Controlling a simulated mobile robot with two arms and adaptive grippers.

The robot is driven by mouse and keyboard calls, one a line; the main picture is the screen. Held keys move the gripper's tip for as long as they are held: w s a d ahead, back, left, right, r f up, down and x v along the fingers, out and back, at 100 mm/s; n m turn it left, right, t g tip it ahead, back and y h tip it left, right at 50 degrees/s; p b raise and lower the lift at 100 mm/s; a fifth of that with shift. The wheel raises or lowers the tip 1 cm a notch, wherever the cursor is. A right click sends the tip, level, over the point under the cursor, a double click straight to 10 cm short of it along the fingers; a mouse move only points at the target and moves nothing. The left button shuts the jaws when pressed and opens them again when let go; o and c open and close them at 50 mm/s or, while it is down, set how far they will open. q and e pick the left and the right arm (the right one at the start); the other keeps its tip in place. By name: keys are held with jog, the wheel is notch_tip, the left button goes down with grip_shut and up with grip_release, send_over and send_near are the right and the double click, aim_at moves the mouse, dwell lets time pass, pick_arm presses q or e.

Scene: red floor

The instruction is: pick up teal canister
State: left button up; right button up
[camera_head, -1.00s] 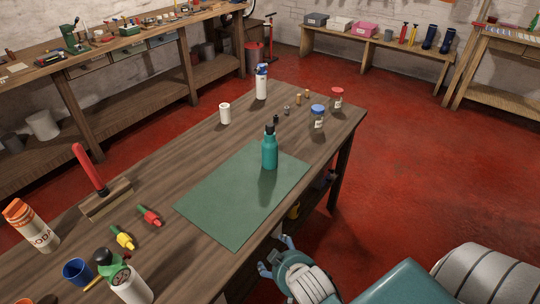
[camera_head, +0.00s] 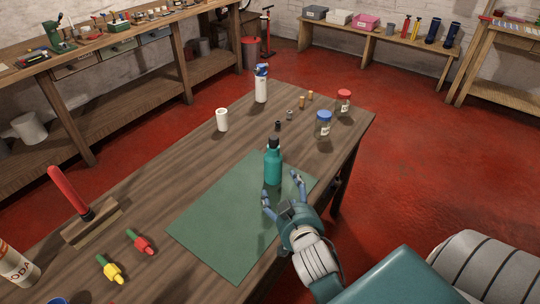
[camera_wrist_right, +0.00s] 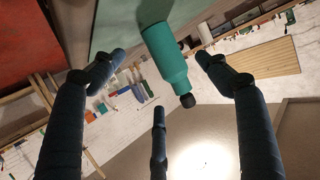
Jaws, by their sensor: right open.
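The teal canister (camera_head: 273,167) with a black cap stands upright on the green mat (camera_head: 226,222) on the wooden table. My right gripper (camera_head: 282,188) is open at the canister's near side, its fingers spread toward it. In the right wrist view the canister (camera_wrist_right: 166,55) shows upside down between the spread fingers of my right gripper (camera_wrist_right: 160,80), with a visible gap on each side. I cannot tell whether any finger touches it. My left gripper does not show.
Behind the canister stand a white cup (camera_head: 222,120), a white spray bottle (camera_head: 262,86), a blue-lidded jar (camera_head: 323,125) and a red-lidded jar (camera_head: 343,103). The mat around the canister is clear.

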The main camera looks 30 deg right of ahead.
aim_at(278, 170)
jog(key=w, duration=0.1)
jog(key=w+d, duration=0.1)
jog(key=w, duration=0.1)
jog(key=shift+w+d+h, duration=0.25)
jog(key=shift+w+h, duration=0.05)
jog(key=x, duration=0.3)
jog(key=shift+r, duration=0.15)
jog(key=shift+w+d+p, duration=0.15)
jog(key=shift+w+p, duration=0.15)
jog(key=shift+p, duration=0.05)
jog(key=x, duration=0.4)
jog(key=shift+w+d+f+p, duration=0.2)
jog(key=shift+f+p, duration=0.1)
jog(key=shift+f, duration=0.1)
jog(key=shift+c, duration=1.3)
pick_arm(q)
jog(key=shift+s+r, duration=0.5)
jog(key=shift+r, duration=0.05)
pick_arm(e)
jog(key=c, duration=0.8)
